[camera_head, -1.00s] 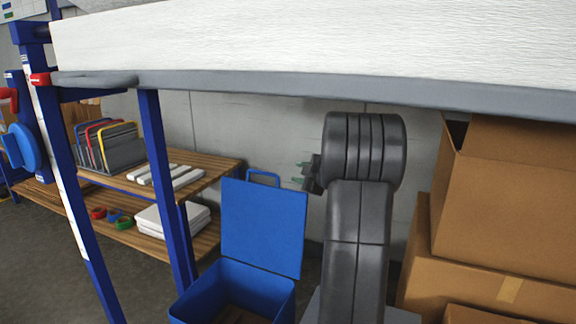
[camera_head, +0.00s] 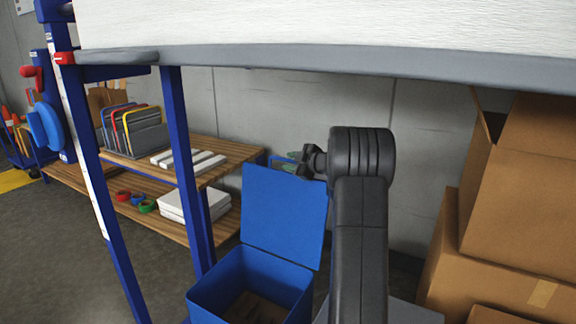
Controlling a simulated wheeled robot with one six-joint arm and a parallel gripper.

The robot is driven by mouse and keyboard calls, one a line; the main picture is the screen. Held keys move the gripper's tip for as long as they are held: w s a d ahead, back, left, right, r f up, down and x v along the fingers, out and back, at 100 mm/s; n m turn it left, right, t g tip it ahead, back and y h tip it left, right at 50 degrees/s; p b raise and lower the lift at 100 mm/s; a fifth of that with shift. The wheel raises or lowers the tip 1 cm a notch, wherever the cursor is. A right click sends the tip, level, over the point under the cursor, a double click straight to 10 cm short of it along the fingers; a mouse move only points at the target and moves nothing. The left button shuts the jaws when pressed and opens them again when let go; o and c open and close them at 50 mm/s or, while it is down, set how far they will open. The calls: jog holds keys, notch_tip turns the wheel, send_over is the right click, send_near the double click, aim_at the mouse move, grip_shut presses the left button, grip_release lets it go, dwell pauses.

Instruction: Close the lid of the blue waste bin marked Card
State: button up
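The blue waste bin (camera_head: 204,299) stands on the floor at the lower middle, partly cut off by the bottom edge. Brown pieces lie inside it. Its blue lid (camera_head: 285,214) is open and stands upright at the back. No Card marking is visible. My gripper (camera_head: 288,157) is at the lid's top edge, beside or behind it, near the blue handle loop. Only small greenish parts of its fingers show, so I cannot tell whether it is open or touching the lid. My dark arm rises to the right of the bin.
A white panel with a grey edge (camera_head: 330,60) spans the top. Blue posts (camera_head: 183,165) stand left of the bin. A wooden shelf (camera_head: 235,151) with folders and white blocks is behind them. Cardboard boxes (camera_head: 530,190) are stacked at right. Grey floor (camera_head: 60,250) is clear at left.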

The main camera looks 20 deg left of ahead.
jog(key=shift+x, duration=0.95)
jog(key=shift+c, duration=0.2)
grip_shut()
jog(key=shift+s, duration=0.1)
